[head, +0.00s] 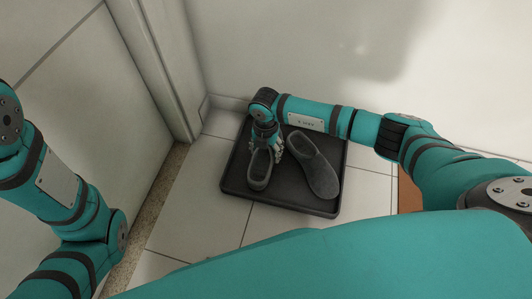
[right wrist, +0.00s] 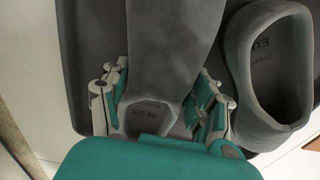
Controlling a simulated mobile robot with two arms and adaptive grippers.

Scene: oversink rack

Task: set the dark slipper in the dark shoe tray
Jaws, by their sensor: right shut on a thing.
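The dark shoe tray (head: 282,197) lies on the tiled floor near the wall corner; its dark surface also shows in the right wrist view (right wrist: 88,45). My right gripper (head: 267,146) is over the tray's left part, shut on a dark grey slipper (head: 258,172). In the right wrist view its fingers (right wrist: 160,80) straddle this slipper (right wrist: 170,45). The held slipper is within the tray's outline; I cannot tell whether its sole touches the tray. A second grey slipper (head: 318,172) lies in the tray on the right, beside it. My left gripper is out of view.
White walls meet behind the tray, with a pale vertical post (head: 160,65) at the back left. A brown-orange thing (head: 407,193) shows partly on the floor at right. Pale floor tiles (head: 205,222) to the tray's left are clear.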

